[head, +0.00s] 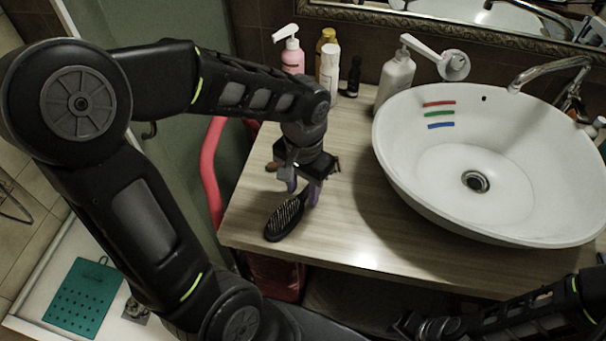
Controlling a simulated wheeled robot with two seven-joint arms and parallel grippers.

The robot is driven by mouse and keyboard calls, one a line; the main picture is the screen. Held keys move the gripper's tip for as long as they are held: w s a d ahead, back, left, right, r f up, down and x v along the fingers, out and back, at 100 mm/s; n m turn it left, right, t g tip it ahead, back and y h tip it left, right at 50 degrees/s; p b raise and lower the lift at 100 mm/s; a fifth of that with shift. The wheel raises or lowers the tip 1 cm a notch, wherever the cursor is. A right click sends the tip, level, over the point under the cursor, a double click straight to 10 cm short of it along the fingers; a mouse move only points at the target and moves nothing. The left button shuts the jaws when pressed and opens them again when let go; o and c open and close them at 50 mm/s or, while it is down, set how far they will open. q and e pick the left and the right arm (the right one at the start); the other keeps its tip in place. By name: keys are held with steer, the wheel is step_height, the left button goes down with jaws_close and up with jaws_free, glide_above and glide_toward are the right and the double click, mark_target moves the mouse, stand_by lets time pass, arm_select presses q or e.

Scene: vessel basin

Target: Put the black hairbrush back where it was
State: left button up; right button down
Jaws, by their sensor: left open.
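The black hairbrush (284,218) lies on the wooden counter left of the basin, its bristles facing up and its head toward the counter's front edge. Its handle runs up and right beneath my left gripper (303,190). The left gripper points down with its fingers apart, one on each side of the handle area. The gripper partly hides the handle, and I cannot tell whether the fingers touch it. My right gripper (405,325) is low at the bottom edge, below the counter front and away from the brush. Its fingers are too dark to make out.
The white basin (500,130) with red, green and blue strokes fills the counter's right side. A pink pump bottle (292,56), a white bottle (329,68), a dark bottle (353,78) and a grey pump bottle (395,80) stand behind. The counter front (340,230) is clear.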

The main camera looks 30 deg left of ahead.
mark_target(303, 195)
arm_select(q)
step_height(303, 195, up, 12)
steer(key=shift+b, duration=0.3)
stand_by(1.9)
